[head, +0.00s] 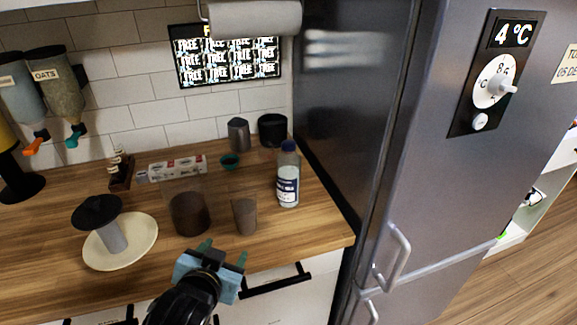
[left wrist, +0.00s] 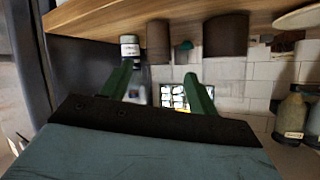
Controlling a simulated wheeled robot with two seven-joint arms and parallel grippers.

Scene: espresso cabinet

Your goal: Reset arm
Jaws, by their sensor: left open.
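My left gripper (head: 222,250) is in the lower middle of the head view, in front of the wooden counter's front edge. Its two green fingers are apart with nothing between them. In the left wrist view the open fingers (left wrist: 163,85) also show empty, and the picture is upside down. A brown cup (head: 245,216) and a larger dark brown canister (head: 189,214) stand on the counter just beyond the fingers, apart from them. My right gripper is not in view.
A bottle (head: 288,180) stands at the counter's right, beside the tall grey fridge (head: 430,130). A cream plate (head: 135,247) holds a dark-topped object (head: 100,218) at the left. A black drawer handle (head: 275,284) lies right of the gripper. Dispensers (head: 58,90) hang at the upper left.

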